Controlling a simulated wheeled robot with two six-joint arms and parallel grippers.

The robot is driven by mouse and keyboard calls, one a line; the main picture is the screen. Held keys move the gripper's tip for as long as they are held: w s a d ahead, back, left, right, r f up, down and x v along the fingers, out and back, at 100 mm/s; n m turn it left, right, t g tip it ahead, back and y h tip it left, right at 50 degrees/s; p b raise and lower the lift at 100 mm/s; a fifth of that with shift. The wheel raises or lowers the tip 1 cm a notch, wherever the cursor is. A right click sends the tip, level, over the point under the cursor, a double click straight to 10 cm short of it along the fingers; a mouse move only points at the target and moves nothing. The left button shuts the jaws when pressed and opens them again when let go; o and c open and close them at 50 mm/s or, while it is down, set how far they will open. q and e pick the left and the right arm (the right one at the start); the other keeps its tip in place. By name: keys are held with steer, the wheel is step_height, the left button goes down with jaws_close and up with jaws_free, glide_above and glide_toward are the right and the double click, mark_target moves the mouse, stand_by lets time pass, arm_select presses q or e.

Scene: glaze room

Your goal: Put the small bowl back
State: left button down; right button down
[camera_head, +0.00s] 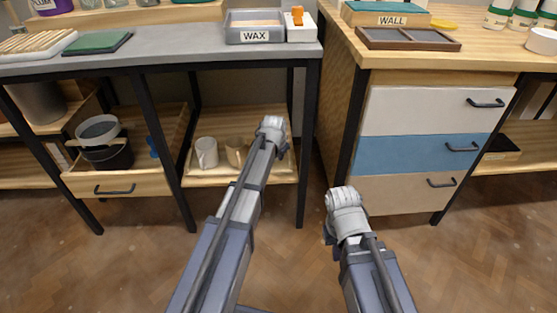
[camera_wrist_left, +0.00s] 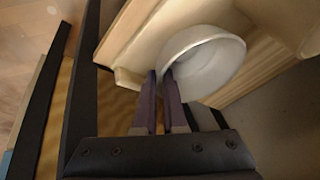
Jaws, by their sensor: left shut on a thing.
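A small white bowl (camera_wrist_left: 212,62) shows in the left wrist view, tilted, with its rim between my left gripper's fingers. My left gripper (camera_wrist_left: 160,78) is shut on that rim. A pale wooden piece (camera_wrist_left: 142,28) with raised edges lies close around the bowl; I cannot tell if they touch. In the head view my left arm reaches under the grey table, and its fingers and the bowl are hidden there. My right arm's wrist (camera_head: 345,200) is in front of the chest of drawers, and its fingers cannot be made out.
Two mugs (camera_head: 206,153) stand on a wooden tray under the grey table (camera_head: 180,55). An open drawer (camera_head: 122,184) at the left holds dark and grey vessels. Black table legs (camera_head: 311,140) stand close to my left arm. The chest's drawers (camera_head: 415,155) are shut. Open floor lies in front.

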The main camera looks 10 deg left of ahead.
arm_select(q)
steer(key=shift+r, duration=0.1)
steer(key=shift+f, duration=0.25)
steer(key=c, duration=1)
jaws_free()
steer(key=shift+r, duration=0.1)
